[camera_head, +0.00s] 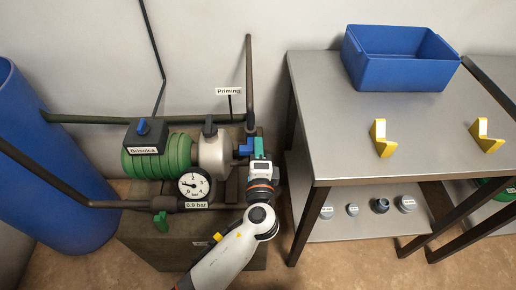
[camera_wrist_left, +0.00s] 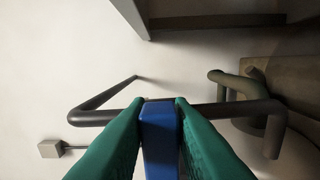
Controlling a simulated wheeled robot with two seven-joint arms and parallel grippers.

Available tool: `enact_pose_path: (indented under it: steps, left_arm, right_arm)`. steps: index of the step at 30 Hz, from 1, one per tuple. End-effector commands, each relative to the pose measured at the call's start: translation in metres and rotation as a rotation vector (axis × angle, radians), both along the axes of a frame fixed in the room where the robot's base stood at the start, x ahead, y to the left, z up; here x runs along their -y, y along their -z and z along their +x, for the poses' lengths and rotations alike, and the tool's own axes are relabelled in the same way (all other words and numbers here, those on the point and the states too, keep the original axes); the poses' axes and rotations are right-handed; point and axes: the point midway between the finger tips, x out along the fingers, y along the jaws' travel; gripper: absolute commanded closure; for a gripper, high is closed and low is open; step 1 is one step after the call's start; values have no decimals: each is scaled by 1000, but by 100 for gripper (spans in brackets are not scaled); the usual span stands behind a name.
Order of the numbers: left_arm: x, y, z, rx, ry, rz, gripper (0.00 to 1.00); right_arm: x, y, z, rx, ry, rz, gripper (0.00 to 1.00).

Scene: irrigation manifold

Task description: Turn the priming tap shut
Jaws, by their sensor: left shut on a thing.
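The priming tap has a blue handle (camera_head: 243,150), right of the pale pump housing and below the white "Priming" sign (camera_head: 229,91). My left gripper (camera_head: 257,147), with green fingers, reaches it from the front right and is shut on the handle. In the left wrist view the blue handle (camera_wrist_left: 160,140) stands between the two green fingers (camera_wrist_left: 158,103), which touch it on both sides. The tap's body is mostly hidden behind my gripper. My right gripper is not in view.
A green pump (camera_head: 160,157) with a pressure gauge (camera_head: 194,184) stands left of my gripper. A blue barrel (camera_head: 60,200) is at far left. A grey table (camera_head: 340,130) stands close on the right, with a blue crate (camera_head: 400,72) and two yellow brackets. Dark pipes run around the tap.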

Motion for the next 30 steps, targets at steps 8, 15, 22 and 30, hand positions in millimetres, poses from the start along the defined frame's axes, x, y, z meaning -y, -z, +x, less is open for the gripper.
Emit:
enact_pose_path:
  steps: [8,15,22,30]
  left_arm:
    - [0,2,0,-3,1,3,60]
    - [0,1,-1,-3,0,1,60]
    - [0,3,-30,-6,2,0,60]
    - [0,3,-88,-6,2,1,60]
  right_arm:
    - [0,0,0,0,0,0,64]
    - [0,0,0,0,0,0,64]
    - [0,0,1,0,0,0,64]
    - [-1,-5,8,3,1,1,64]
